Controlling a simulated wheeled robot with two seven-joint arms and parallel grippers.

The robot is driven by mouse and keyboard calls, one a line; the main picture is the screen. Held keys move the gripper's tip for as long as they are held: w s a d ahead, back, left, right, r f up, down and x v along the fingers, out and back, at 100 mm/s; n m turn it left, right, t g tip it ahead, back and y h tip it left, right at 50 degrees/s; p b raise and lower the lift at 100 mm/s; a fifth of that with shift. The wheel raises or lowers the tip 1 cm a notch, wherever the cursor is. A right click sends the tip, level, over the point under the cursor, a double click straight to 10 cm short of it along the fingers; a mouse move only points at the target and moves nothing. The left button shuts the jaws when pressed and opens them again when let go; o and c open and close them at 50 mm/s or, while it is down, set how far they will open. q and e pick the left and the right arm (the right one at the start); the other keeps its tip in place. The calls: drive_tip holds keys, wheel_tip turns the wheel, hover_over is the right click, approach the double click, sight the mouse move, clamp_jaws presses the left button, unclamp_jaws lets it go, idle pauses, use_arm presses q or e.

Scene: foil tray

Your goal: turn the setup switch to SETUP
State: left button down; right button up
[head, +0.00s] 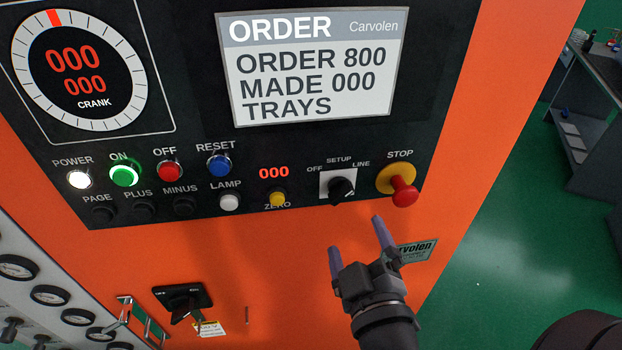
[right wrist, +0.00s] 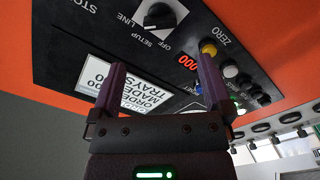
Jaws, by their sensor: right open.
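The setup switch (head: 341,188) is a black rotary knob on a white square plate, low on the black control panel. Its labels read OFF at left, SETUP at top and LINE at right; I cannot tell for sure which one the knob points to. The knob also shows at the top of the right wrist view (right wrist: 158,15). My right gripper (head: 356,236) is open and empty, with purple fingers pointing up at the panel, just below the switch and apart from it. Its two fingers frame the lower middle of the right wrist view (right wrist: 162,65). My left gripper is out of view.
A red STOP button (head: 404,192) on a yellow base sits just right of the switch. A yellow ZERO button (head: 278,199) and white LAMP button (head: 229,202) are to its left. A display (head: 310,75) is above. A black handle switch (head: 183,298) protrudes at lower left.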

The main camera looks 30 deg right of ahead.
sight(343, 199)
drive_tip(key=p+x, duration=0.3)
drive_tip(key=x, duration=0.5)
drive_tip(key=shift+w+d, duration=0.2)
drive_tip(key=shift+w, duration=0.1)
drive_tip(key=shift+w+d+f, duration=0.1)
drive_tip(key=shift+w+f, duration=0.05)
drive_tip(key=shift+w, duration=0.15)
drive_tip(key=c, duration=1.3)
